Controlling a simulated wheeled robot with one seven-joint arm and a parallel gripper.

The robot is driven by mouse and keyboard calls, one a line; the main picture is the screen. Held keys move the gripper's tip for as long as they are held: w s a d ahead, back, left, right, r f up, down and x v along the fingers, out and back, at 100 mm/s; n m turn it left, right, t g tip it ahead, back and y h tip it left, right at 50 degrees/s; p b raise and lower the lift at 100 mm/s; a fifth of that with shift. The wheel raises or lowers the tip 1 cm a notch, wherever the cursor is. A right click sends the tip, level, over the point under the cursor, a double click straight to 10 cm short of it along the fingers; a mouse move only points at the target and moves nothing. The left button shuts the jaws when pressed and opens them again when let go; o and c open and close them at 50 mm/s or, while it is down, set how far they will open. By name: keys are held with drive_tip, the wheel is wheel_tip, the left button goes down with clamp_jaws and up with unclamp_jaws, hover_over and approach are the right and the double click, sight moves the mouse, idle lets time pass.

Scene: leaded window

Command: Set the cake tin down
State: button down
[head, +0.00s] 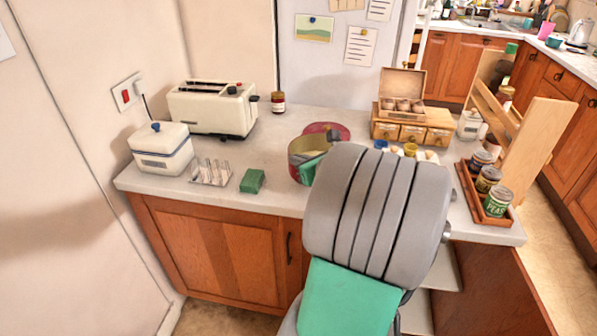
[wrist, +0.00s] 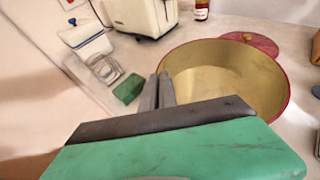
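The cake tin (wrist: 225,78) is round, with a gold inside and a red rim, and is open at the top. In the wrist view my gripper (wrist: 160,82) has its two grey fingers close together at the tin's left rim, seemingly one on each side of the wall. In the head view the tin (head: 297,151) is over the middle of the counter, its right part hidden by my arm. Whether its base touches the counter cannot be told. A red lid (head: 327,130) with a small knob lies just behind it; the lid also shows in the wrist view (wrist: 262,44).
A green sponge (head: 252,181), wire toast rack (head: 211,173), white lidded box (head: 160,149) and toaster (head: 212,109) stand left on the counter (head: 240,205). A wooden box with drawers (head: 400,131) and a tray of cans (head: 465,190) are right. Bare counter lies between sponge and tin.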

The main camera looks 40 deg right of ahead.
sight(290, 167)
drive_tip(key=shift+w+d+f, duration=0.15)
drive_tip(key=shift+w+f, duration=0.15)
drive_tip(key=shift+f, duration=0.05)
wheel_tip(290, 167, down, 3)
drive_tip(key=shift+w+d+f, duration=0.1)
drive_tip(key=shift+w+f, duration=0.05)
drive_tip(key=shift+f, duration=0.05)
drive_tip(key=c, duration=2.1)
unclamp_jaws()
drive_tip(key=shift+f, duration=0.15)
drive_tip(key=o, duration=0.4)
